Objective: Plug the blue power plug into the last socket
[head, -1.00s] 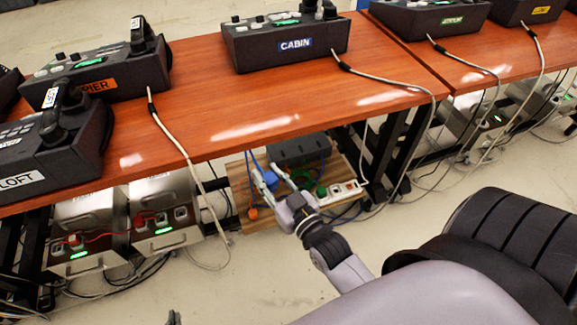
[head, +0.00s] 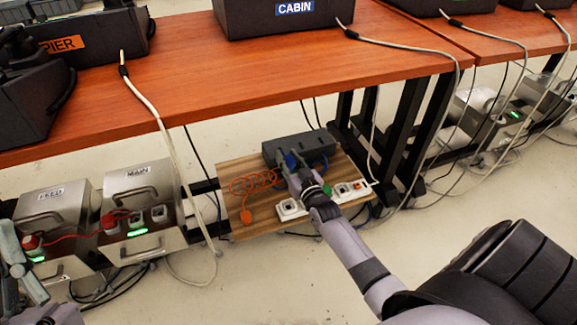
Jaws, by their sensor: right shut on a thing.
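My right gripper (head: 291,161) is over the wooden board, shut on the blue power plug (head: 291,161), which shows only in part between its fingers. A blue cord (head: 318,164) runs to the right behind the fingers. The white power strip (head: 287,211) lies along the board's front, nearer than the plug. The gripper hides part of its middle. A green plug (head: 327,190) sits in the strip, and sockets show at both ends. The plug appears apart from the strip. Part of my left gripper (head: 14,258) shows at the left edge; its jaw opening is unclear.
The wooden board (head: 232,185) carries a dark grey box (head: 300,146) at its back. An orange plug (head: 246,217) with a coiled cord lies left of the strip. The desk (head: 260,75) overhangs behind. Metal boxes labelled FEED (head: 57,200) and MAIN (head: 137,180) stand at left.

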